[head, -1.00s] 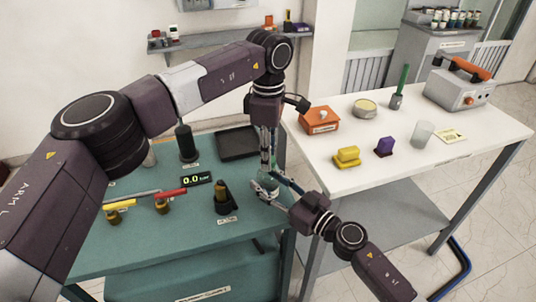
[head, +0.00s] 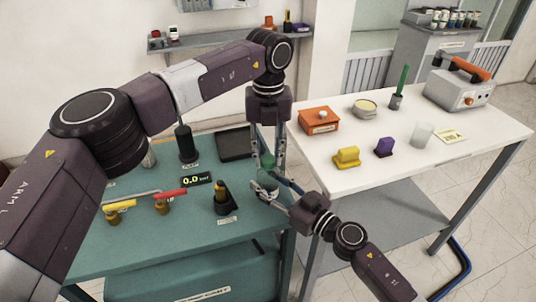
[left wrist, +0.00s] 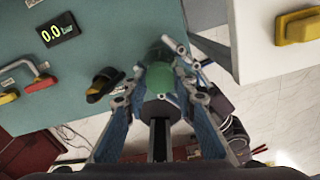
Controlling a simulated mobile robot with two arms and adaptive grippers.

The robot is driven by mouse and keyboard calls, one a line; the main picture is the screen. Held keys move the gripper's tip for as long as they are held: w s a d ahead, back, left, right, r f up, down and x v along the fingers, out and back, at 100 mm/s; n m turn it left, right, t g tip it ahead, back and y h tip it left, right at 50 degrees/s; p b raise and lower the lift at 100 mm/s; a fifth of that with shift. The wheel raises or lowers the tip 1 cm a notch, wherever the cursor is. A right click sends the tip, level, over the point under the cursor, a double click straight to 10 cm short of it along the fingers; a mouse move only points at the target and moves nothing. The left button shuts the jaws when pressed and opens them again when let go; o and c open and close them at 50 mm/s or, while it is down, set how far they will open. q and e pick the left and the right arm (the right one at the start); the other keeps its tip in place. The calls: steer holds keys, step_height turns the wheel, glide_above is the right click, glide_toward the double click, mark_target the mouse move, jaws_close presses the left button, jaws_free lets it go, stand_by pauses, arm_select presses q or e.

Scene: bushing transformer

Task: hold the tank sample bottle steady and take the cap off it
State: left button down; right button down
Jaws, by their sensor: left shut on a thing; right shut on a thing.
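The tank sample bottle (head: 267,184) is small and pale in the head view, above the right edge of the teal bench. My right gripper (head: 268,190) is shut around it from the lower right. My left gripper (head: 268,163) points straight down over the bottle, its two fingers shut on the green cap (head: 268,160). In the left wrist view, green (left wrist: 156,76) shows between my left fingers (left wrist: 156,88), with my right gripper's metal fingers beside it. The fingers hide much of the bottle, and I cannot tell whether the cap still touches its neck.
The teal bench (head: 120,235) carries red-handled (head: 170,193) and yellow-handled (head: 120,206) valves, a gauge display (head: 197,179), a dark-topped fitting (head: 222,197) and a black tray (head: 236,145). The white table (head: 450,150) to the right holds an orange box (head: 319,119) and several small items.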

arm_select(q)
steer(key=n, duration=0.5)
steer(key=shift+n, duration=0.3)
steer(key=n, duration=0.3)
steer(key=shift+w, duration=0.1)
steer(key=n, duration=0.8)
steer(key=shift+r, duration=0.25)
steer(key=shift+r, duration=0.9)
steer(key=shift+r, duration=0.1)
